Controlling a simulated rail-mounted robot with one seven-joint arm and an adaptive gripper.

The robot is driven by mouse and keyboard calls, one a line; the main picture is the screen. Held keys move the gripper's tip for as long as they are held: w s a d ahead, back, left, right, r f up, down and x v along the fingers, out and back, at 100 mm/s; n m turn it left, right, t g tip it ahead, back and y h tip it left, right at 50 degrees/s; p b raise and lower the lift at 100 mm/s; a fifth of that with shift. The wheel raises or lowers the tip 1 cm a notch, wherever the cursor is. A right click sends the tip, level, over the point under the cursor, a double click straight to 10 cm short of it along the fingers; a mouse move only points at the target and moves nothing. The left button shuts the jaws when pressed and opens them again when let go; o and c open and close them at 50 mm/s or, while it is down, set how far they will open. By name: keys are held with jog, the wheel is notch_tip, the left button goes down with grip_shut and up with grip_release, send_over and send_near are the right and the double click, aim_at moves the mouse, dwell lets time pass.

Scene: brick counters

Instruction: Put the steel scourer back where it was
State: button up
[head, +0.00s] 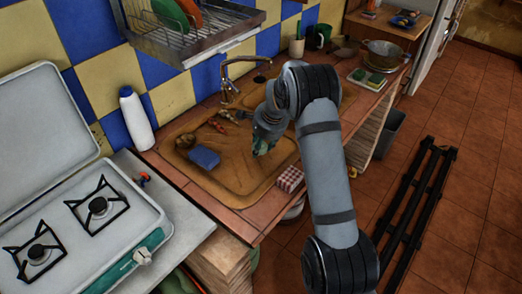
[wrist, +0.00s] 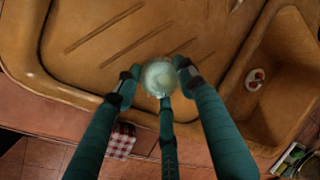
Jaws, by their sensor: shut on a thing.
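My gripper (wrist: 158,82) has teal fingers closed around a round, pale, glassy-looking thing (wrist: 158,76), held over the grooved drainboard of the brown sink (wrist: 70,25). I cannot tell for sure what this thing is or whether it touches the drainboard. In the head view my gripper (head: 263,140) is over the right part of the drainboard, and the held thing is hidden there. A rough brownish lump (head: 186,141) lies at the left of the sink unit, behind a blue sponge (head: 204,157); it may be the steel scourer, but it is too small to tell.
A red checked cloth (head: 289,179) lies at the counter's front edge. The tap (head: 230,80) stands behind the sink. A white bottle (head: 136,118) and a camping stove (head: 90,215) are on the left. A pot (head: 383,54) and green pads (head: 367,78) are at the right end.

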aim_at(261, 152)
jog(key=shift+f, duration=1.75)
jog(key=shift+f, duration=0.1)
jog(key=o, duration=1.1)
jog(key=shift+o, duration=0.5)
jog(key=shift+r+p, duration=0.25)
jog(key=shift+p, duration=0.15)
jog(key=b+v, duration=0.1)
jog(key=v, duration=1.1)
jog(key=shift+b, duration=0.3)
jog(key=shift+f, duration=0.1)
